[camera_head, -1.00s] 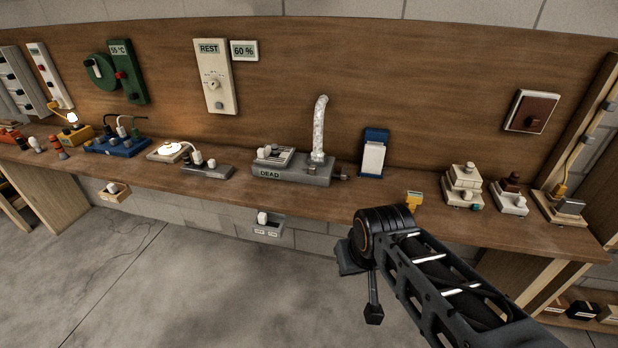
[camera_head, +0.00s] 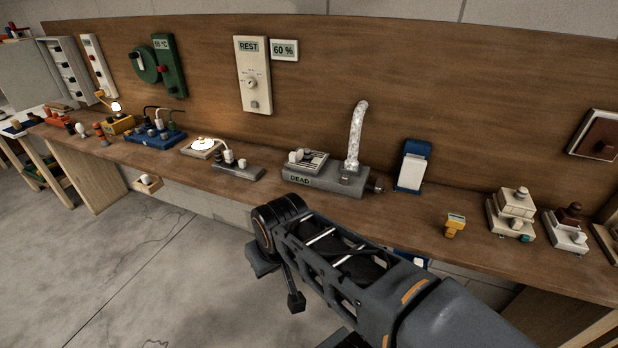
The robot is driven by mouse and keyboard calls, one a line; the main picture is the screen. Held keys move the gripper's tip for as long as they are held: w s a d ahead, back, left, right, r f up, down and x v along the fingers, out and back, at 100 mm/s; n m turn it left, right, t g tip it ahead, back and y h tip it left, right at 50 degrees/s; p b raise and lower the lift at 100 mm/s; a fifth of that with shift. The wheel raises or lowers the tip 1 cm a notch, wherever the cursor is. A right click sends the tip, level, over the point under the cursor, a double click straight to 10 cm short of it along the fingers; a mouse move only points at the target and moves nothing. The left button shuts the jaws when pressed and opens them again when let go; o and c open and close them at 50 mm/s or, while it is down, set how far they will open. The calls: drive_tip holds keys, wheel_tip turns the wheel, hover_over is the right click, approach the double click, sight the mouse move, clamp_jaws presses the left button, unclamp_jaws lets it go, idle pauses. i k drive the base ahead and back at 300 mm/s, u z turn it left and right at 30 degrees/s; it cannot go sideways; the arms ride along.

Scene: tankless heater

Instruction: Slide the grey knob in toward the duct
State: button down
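A silver flexible duct (camera_head: 356,135) rises from a grey box labelled DEAD (camera_head: 325,178) on the bench, right of centre. A small dark grey knob (camera_head: 378,187) sticks out at the right end of this box, just right of the duct's foot. It is small, and how far it sticks out is hard to judge. My black arm reaches in from the lower right, in front of the bench and below the box. A dark part on a thin rod, perhaps part of my gripper (camera_head: 295,302), hangs below the arm's joint, well apart from the knob. Its fingers cannot be made out.
A blue holder with a white card (camera_head: 411,167) stands right of the knob. A yellow tag-like device (camera_head: 454,226) and stacked cream boxes (camera_head: 513,211) stand farther right. Bare bench lies in front of the box.

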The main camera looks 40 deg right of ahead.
sight(345, 179)
drive_tip(key=u, duration=0.05)
drive_tip(key=i, duration=0.7)
drive_tip(key=z, duration=0.7)
drive_tip(key=i, duration=0.35)
drive_tip(key=z, duration=0.4)
